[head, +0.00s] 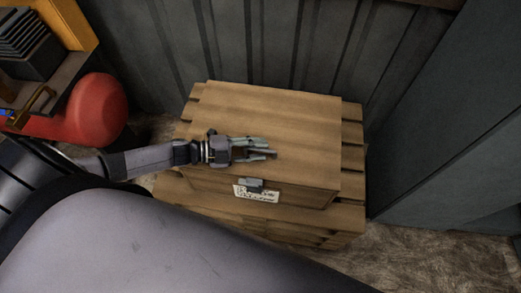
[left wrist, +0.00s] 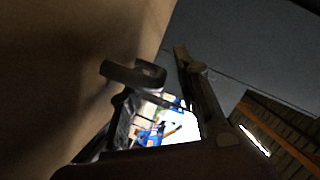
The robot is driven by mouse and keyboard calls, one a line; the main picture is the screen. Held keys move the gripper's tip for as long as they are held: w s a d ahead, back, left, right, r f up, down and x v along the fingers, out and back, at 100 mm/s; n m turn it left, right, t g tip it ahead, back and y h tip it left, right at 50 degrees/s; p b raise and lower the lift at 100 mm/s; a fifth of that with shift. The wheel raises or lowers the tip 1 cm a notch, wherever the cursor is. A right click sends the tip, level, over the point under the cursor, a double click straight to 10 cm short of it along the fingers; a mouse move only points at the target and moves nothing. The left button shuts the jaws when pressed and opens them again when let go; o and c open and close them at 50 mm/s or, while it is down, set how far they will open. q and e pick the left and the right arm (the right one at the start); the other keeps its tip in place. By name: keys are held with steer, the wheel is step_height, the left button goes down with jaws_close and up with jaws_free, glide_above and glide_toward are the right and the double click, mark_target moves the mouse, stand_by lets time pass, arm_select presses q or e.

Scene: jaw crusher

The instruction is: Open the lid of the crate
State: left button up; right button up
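The wooden crate (head: 330,215) stands on the floor against the wall in the head view, with its flat plank lid (head: 265,112) shut. A small grey latch (head: 251,183) and a white label (head: 256,195) are on its front. My left gripper (head: 273,148) reaches in from the left and overlaps the front part of the lid, its fingers pointing right. In the left wrist view a gap shows between its fingers (left wrist: 172,72), and nothing is held. A brown surface, apparently the crate, fills the left of that view; contact cannot be told. My right gripper is out of view.
A dark ribbed wall (head: 270,40) rises right behind the crate. A grey panel (head: 440,140) stands close on its right. A red rounded tank (head: 95,110) and yellow-framed equipment (head: 70,22) are at the left. Bare floor (head: 440,260) shows at the front right.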

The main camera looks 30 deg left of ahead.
arm_select(q)
steer(key=shift+w+d+f, duration=0.1)
steer(key=shift+w+d, duration=0.25)
steer(key=shift+d, duration=0.1)
steer(key=shift+c, duration=0.6)
jaws_close()
